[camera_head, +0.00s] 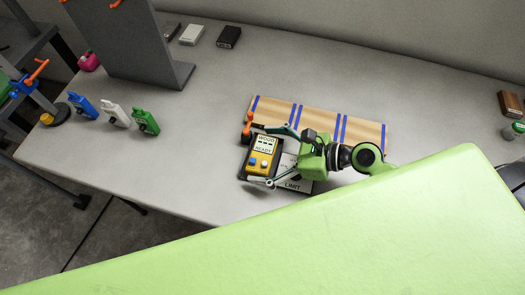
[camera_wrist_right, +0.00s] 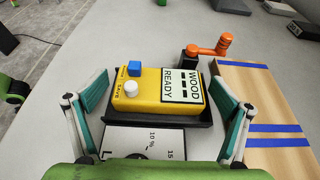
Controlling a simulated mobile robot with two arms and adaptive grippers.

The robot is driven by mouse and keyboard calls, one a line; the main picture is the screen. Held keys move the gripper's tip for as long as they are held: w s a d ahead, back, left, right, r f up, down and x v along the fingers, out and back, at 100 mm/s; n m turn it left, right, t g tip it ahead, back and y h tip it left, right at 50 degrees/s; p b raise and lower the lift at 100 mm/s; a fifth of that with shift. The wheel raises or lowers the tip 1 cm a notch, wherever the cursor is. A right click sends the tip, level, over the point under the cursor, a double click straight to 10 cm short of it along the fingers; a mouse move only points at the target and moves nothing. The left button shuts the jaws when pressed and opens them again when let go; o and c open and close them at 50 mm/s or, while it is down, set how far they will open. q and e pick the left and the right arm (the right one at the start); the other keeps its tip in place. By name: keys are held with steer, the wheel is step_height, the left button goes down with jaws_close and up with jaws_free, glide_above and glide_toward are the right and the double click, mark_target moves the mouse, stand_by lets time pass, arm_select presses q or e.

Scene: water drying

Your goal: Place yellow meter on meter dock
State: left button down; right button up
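The yellow meter (camera_head: 263,158) lies face up in a black tray-like dock (camera_head: 244,172), with a "WOOD READY" screen, a blue button and a white button. In the right wrist view the meter (camera_wrist_right: 150,92) sits inside the dark rim of the dock (camera_wrist_right: 165,119). My right gripper (camera_head: 280,157) is open, its fingers spread wide on either side of the meter. In the right wrist view the gripper (camera_wrist_right: 168,98) shows gaps between both teal finger pads and the meter. My left gripper is not in view.
A wooden board with blue stripes (camera_head: 312,117) lies behind the gripper. An orange-handled item (camera_head: 247,121) stands beside the dock. A white limit card (camera_wrist_right: 145,142) lies in front of the dock. Blue (camera_head: 82,105), white (camera_head: 115,115) and green (camera_head: 145,122) devices stand at left. The table between is clear.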

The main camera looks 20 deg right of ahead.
steer(key=shift+d+r, duration=0.1)
steer(key=shift+r, duration=0.05)
steer(key=v, duration=1.2)
steer(key=shift+s, duration=0.1)
